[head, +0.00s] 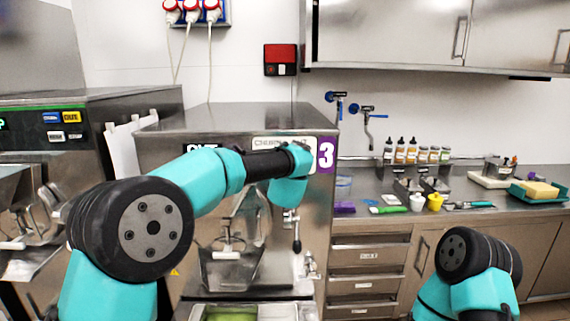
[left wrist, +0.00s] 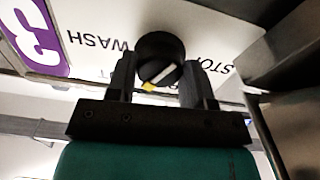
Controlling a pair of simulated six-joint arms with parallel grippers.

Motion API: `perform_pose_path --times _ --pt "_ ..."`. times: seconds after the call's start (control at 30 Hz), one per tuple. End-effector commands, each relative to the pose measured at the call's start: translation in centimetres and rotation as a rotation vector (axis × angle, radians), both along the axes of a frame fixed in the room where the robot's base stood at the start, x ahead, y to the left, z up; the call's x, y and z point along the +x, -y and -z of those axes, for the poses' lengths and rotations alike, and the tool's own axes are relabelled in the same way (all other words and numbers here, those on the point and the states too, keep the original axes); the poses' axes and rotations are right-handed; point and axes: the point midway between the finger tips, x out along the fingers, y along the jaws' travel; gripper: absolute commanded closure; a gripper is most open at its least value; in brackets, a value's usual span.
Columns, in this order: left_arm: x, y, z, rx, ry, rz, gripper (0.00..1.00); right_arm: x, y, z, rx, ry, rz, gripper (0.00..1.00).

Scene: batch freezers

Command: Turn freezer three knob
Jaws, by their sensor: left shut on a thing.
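Freezer three (head: 235,117) stands at the centre of the head view, a steel machine with a purple "3" label (head: 326,154). My left arm reaches across its front, its wrist at the upper panel, hiding the knob and my fingers there. In the left wrist view, the round black knob (left wrist: 158,50) has a pale pointer line and a yellow mark. It sits on a white panel between the words "WASH" and "STOP", which appear upside down. My left gripper (left wrist: 158,76) is shut on the knob, one finger on each side. My right gripper is out of view.
Another freezer (head: 75,128) with a dark panel stands at the left. A tray with green contents (head: 230,313) is below freezer three. The counter (head: 390,228) at the right holds bottles, small cups and tools. A red box (head: 280,54) is on the wall.

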Motion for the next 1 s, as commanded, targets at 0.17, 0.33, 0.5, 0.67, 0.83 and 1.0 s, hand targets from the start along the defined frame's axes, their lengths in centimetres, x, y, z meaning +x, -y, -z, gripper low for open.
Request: perform_pose_path --times 0.17,0.33,0.5,0.67,0.83,1.0 --pt "0.0 0.02 0.01 -0.098 0.003 0.0 0.76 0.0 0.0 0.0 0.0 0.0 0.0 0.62" --pt "0.0 0.05 0.01 -0.231 0.006 -0.001 0.76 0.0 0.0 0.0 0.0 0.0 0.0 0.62" --pt "0.0 0.08 -0.01 -0.389 0.011 -0.001 0.76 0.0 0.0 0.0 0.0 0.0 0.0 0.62" --pt "0.0 0.11 -0.02 -0.542 0.015 -0.001 0.76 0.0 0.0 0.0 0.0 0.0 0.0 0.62" --pt "0.0 0.14 -0.04 -0.703 0.019 -0.001 0.76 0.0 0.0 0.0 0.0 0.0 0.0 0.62" --pt "0.0 0.17 -0.06 -0.864 0.024 -0.001 0.76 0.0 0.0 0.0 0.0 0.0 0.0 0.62"
